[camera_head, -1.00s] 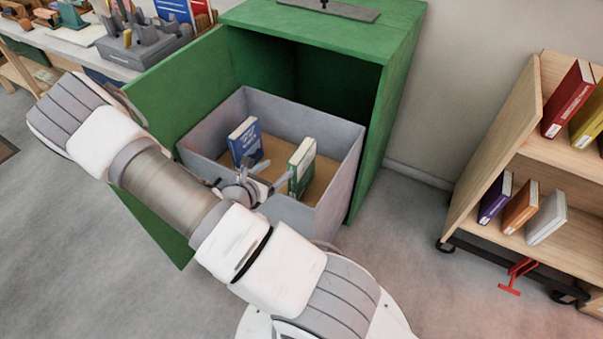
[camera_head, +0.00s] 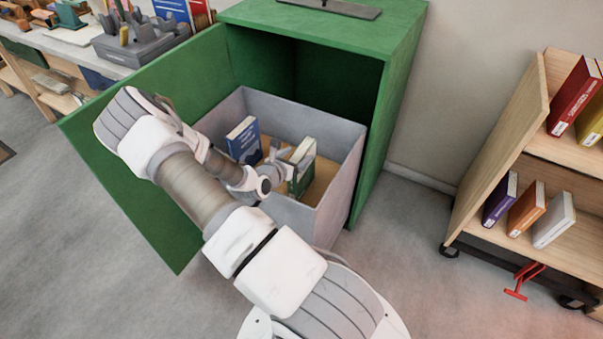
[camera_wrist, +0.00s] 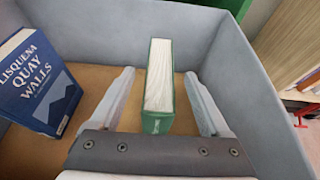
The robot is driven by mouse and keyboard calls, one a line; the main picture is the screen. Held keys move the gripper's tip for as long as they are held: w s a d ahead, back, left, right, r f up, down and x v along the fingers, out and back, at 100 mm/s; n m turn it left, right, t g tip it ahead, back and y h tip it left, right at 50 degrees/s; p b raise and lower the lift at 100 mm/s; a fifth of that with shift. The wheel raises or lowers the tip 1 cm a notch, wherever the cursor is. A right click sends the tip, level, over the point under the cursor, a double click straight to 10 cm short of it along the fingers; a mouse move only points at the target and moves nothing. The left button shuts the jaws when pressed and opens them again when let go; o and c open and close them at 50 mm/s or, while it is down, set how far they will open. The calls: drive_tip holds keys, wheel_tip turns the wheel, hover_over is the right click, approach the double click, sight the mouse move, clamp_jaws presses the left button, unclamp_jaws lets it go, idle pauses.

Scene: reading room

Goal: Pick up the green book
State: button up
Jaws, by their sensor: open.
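The green book (camera_head: 303,167) stands upright in the grey bin, toward its right side in the head view. In the wrist view the green book (camera_wrist: 158,88) shows its white page edges and green cover between my fingers. My gripper (camera_wrist: 160,95) is open, with one finger on each side of the book and a visible gap on both sides. In the head view my gripper (camera_head: 283,165) is inside the bin at the book. The fingertips' depth along the book is hard to tell.
A blue book (camera_head: 244,140) stands left of the green one; it also shows in the wrist view (camera_wrist: 36,82). Grey bin walls (camera_head: 338,185) surround both, within the open green cabinet (camera_head: 388,110). A wooden shelf cart (camera_head: 500,150) with several books stands right.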

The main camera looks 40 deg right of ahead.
sight(301, 153)
drive_tip(key=b+x, duration=0.1)
drive_tip(key=x, duration=0.3)
drive_tip(key=shift+f, duration=0.15)
clamp_jaws()
drive_tip(key=shift+a, duration=0.1)
idle(1.0)
